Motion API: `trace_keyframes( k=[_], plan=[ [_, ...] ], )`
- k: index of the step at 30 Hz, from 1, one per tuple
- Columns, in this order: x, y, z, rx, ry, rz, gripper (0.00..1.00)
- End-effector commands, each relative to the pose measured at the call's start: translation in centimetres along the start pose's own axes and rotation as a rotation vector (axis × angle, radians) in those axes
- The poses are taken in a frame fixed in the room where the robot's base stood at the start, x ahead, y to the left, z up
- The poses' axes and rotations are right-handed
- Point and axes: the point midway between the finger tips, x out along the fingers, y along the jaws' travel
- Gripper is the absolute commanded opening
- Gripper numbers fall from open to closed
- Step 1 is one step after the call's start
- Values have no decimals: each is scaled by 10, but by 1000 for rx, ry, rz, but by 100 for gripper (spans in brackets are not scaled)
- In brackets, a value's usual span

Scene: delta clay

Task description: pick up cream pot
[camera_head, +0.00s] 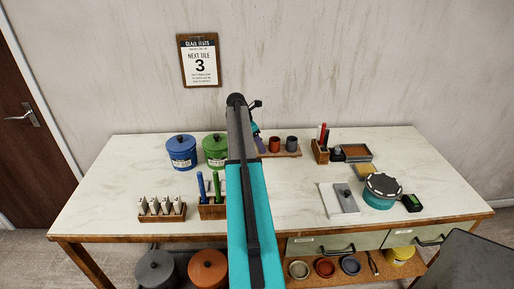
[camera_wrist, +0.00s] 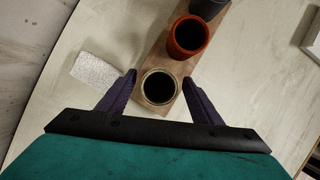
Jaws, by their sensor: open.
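The cream pot (camera_wrist: 160,86) shows in the wrist view as a pale rim around a dark inside. It stands upright at the near end of a wooden board (camera_wrist: 152,56). My gripper (camera_wrist: 159,78) is open, with one purple finger on each side of the pot. I cannot tell whether either finger touches it. In the head view my teal arm hides the cream pot and most of the gripper.
A red-orange pot (camera_wrist: 188,36) and a dark grey pot (camera_wrist: 207,8) stand in line on the same board, just beyond the cream pot. A white textured tile (camera_wrist: 95,72) lies left of the board. Blue (camera_head: 181,153) and green (camera_head: 214,151) lidded canisters stand left of my arm.

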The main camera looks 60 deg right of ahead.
Motion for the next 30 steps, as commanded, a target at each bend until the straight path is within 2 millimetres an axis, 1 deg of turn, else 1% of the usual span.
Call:
trace_keyframes(
  k=[3, 10, 11, 12, 23, 26, 30],
  plan=[
    [0, 0, 0, 0, 0, 0, 59],
    [0, 0, 0, 0, 0, 0, 21],
    [0, 0, 0, 0, 0, 0, 16],
    [0, 0, 1, 1, 0, 0, 14],
    [-3, 0, 2, 1, 0, 0, 14],
    [-8, 0, 4, 1, 0, 0, 14],
    [-20, 0, 10, 2, -1, 2, 14]
  ],
)
